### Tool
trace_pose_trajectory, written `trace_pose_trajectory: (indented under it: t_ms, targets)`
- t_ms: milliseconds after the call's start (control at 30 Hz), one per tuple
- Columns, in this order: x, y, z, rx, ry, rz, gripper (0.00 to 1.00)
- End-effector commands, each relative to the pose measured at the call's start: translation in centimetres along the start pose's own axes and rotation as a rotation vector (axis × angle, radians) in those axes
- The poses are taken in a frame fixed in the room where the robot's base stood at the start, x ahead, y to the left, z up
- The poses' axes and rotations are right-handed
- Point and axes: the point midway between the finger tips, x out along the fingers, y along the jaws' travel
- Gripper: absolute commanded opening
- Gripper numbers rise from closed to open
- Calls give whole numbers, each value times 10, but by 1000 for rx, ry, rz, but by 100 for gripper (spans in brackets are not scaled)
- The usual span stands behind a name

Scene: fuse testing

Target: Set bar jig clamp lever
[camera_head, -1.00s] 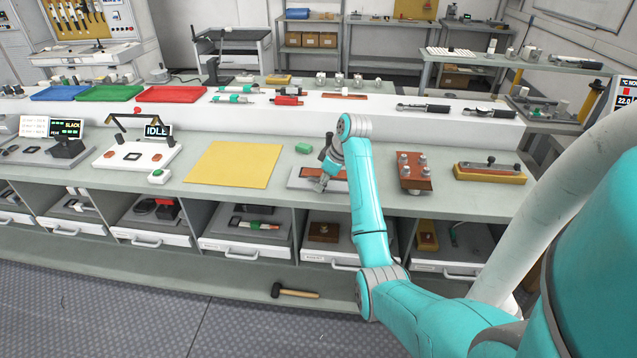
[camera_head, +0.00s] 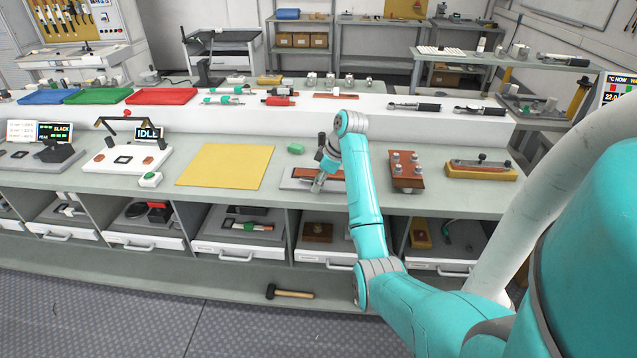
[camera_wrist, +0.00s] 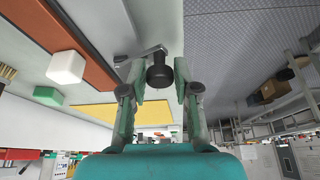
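The bar jig is a pale grey base (camera_head: 288,182) with a brown-red bar on it, on the bench in front of my arm. In the wrist view the bar (camera_wrist: 85,45) runs along the left. The clamp lever (camera_wrist: 140,54) is a grey arm ending in a black knob (camera_wrist: 160,74). My gripper (camera_wrist: 160,72) is open, its fingers on either side of the knob with gaps showing. In the head view my gripper (camera_head: 317,186) is low at the jig's front edge and hides part of it; the lever is not clear there.
A brown block with several metal posts (camera_head: 405,172) and a yellow-based fixture (camera_head: 480,169) stand to the right. A white block (camera_wrist: 66,67) is by the bar.

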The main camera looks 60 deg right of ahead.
Motion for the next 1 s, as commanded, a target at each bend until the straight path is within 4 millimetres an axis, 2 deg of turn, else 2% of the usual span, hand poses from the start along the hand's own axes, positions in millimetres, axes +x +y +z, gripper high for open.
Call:
trace_pose_trajectory:
  t_ms: [467,667,1000]
  targets:
    - [1,-1,-2,26,0,11,51]
    - [3,-5,-9,154,1,66,51]
    - [10,-7,-25,463,0,193,51]
